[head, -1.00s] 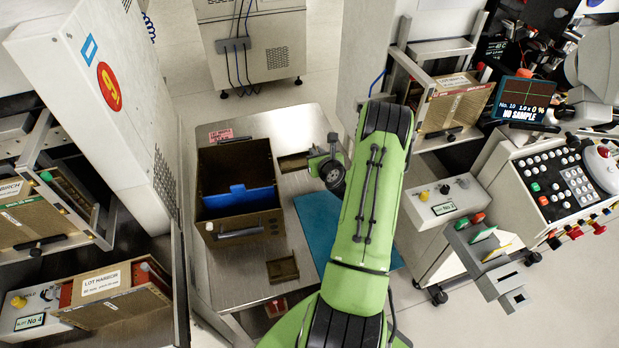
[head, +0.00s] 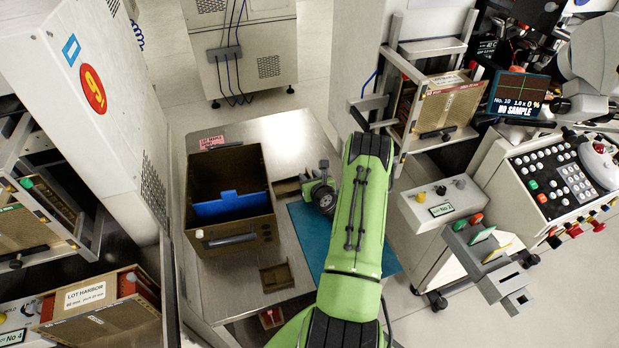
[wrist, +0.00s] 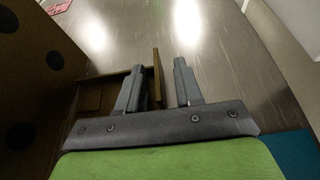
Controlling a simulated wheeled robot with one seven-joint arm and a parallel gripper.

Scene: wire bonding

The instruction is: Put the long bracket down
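The long bracket (head: 286,187) is a brown angled piece on the steel table, between the brown box and my gripper (head: 320,186) in the head view. In the wrist view the long bracket (wrist: 157,72) has its upright wall between the two fingers of my gripper (wrist: 162,68). The fingers are apart, with a clear gap between the wall and the right finger. The left finger is close to the wall; I cannot tell whether it touches. The bracket looks flat on the table, partly hidden behind the left finger.
The brown box (head: 250,234) with a blue divider (head: 230,204) stands just left of the bracket. A smaller brown bracket (head: 276,277) lies nearer the front. A blue mat (head: 310,232) lies under my arm. Bare table (head: 290,130) shows behind.

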